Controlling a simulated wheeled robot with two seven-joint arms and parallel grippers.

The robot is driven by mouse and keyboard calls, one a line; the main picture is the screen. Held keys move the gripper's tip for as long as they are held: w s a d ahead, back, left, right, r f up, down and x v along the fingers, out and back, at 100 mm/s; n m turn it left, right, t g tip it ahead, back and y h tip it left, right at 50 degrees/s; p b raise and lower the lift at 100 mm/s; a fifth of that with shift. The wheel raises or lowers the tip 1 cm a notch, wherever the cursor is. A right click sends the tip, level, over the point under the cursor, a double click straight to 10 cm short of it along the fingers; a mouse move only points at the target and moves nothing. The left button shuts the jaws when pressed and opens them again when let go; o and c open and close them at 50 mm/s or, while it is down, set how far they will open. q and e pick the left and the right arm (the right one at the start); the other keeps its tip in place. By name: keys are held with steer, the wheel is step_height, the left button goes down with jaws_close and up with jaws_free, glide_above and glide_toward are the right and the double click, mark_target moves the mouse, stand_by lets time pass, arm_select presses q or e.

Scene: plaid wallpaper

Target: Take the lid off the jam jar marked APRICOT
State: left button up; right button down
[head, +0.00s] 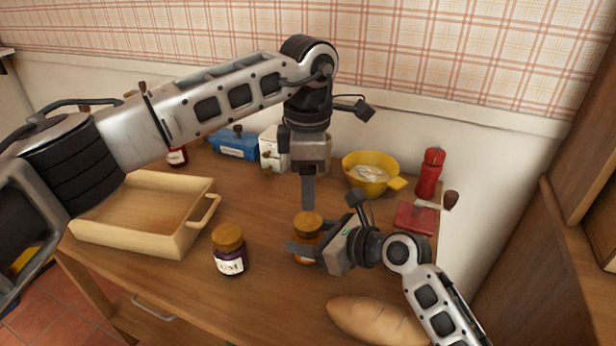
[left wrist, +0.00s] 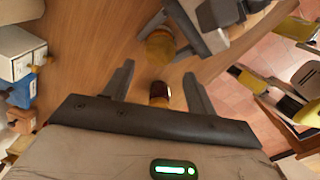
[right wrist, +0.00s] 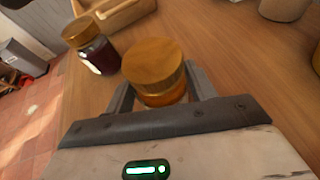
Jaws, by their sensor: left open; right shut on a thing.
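A jam jar (head: 308,222) with a wooden-looking lid and orange contents stands on the table; its label is hidden, so I cannot read it. My right gripper (head: 304,252) is shut on this jar's body, below the lid. The jar shows between its fingers in the right wrist view (right wrist: 155,68). My left gripper (head: 308,195) is open and empty, pointing down just above the lid. A dark purple jar (head: 230,258) with a similar lid stands to the left, its label partly readable as "UM". The lid of the held jar is on.
A cream baking dish (head: 185,238) lies at the left, a bread loaf (head: 372,319) at the front right. A yellow bowl (head: 370,172), red mill (head: 430,172), red box (head: 414,217), blue box (head: 234,145) and red jar (head: 177,157) stand behind.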

mark_target(308, 221)
arm_select(q)
step_height(308, 221, down, 8)
steer(key=shift+r, duration=0.2)
steer(key=c, duration=0.8)
steer(key=shift+c, duration=0.2)
steer(key=n, duration=0.7)
steer(key=shift+r, duration=0.1)
steer(key=n, duration=0.5)
steer(key=shift+n, duration=0.4)
steer(key=shift+r, duration=0.2)
